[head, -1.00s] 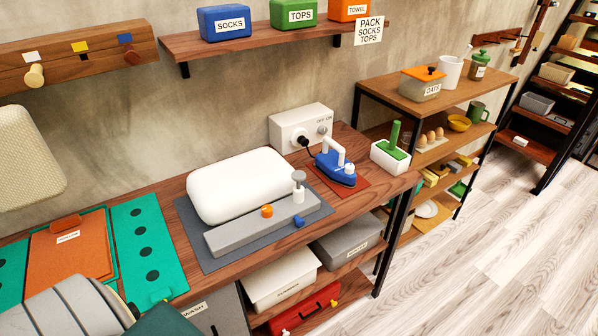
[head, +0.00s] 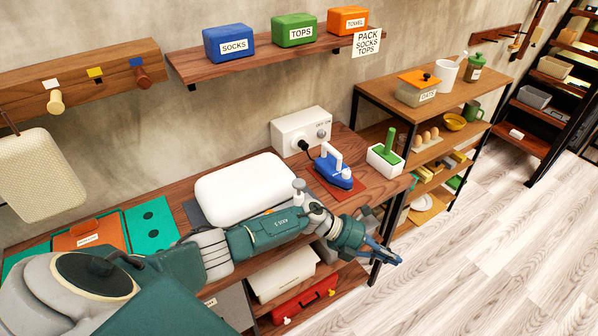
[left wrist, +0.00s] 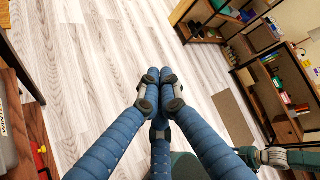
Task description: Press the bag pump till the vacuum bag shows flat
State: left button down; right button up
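The white vacuum bag (head: 243,186) lies puffed up on the grey mat (head: 194,213) on the wooden bench. The pump's grey-topped white plunger (head: 298,186) stands upright at the bag's right front corner. My left forearm hides most of the pump's long grey base, along with its orange knob and blue lever. My left gripper (head: 386,257) is past the bench's front right corner, to the right of the plunger and apart from it. In the left wrist view its blue fingers (left wrist: 158,78) meet at the tips above the floor, with nothing between them. My right gripper does not show.
A blue iron (head: 332,168) on a red mat and a white tray with a green handle (head: 384,158) stand right of the bag. A white socket box (head: 300,130) is behind. Open floor (head: 480,250) lies to the right. Boxes fill the shelf below.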

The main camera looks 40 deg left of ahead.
pick_arm(q)
jog(key=a+r+m+g+y+p, duration=0.2)
jog(key=a+r+m+g, duration=0.15)
jog(key=r+m, duration=0.35)
jog(key=m+g+y+p, duration=0.2)
jog(key=m+y+p, duration=0.2)
jog(key=m+y, duration=0.5)
send_near(301, 183)
jog(key=shift+d+r+n+y, duration=0.25)
jog(key=shift+d+n+y, duration=0.4)
jog(key=shift+n+y, duration=0.4)
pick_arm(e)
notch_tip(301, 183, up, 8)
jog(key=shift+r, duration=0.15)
pick_arm(q)
jog(key=shift+f, duration=0.1)
jog(key=shift+s+f+b, duration=0.1)
jog(key=shift+f+b, duration=0.2)
jog(key=shift+f, duration=0.3)
jog(key=shift+a+f+b, duration=0.15)
jog(key=shift+f+b, duration=0.65)
jog(key=shift+f, duration=0.6)
jog(key=shift+a+f+b, duration=0.15)
jog(key=shift+f+b, duration=0.65)
jog(key=shift+f, duration=0.6)
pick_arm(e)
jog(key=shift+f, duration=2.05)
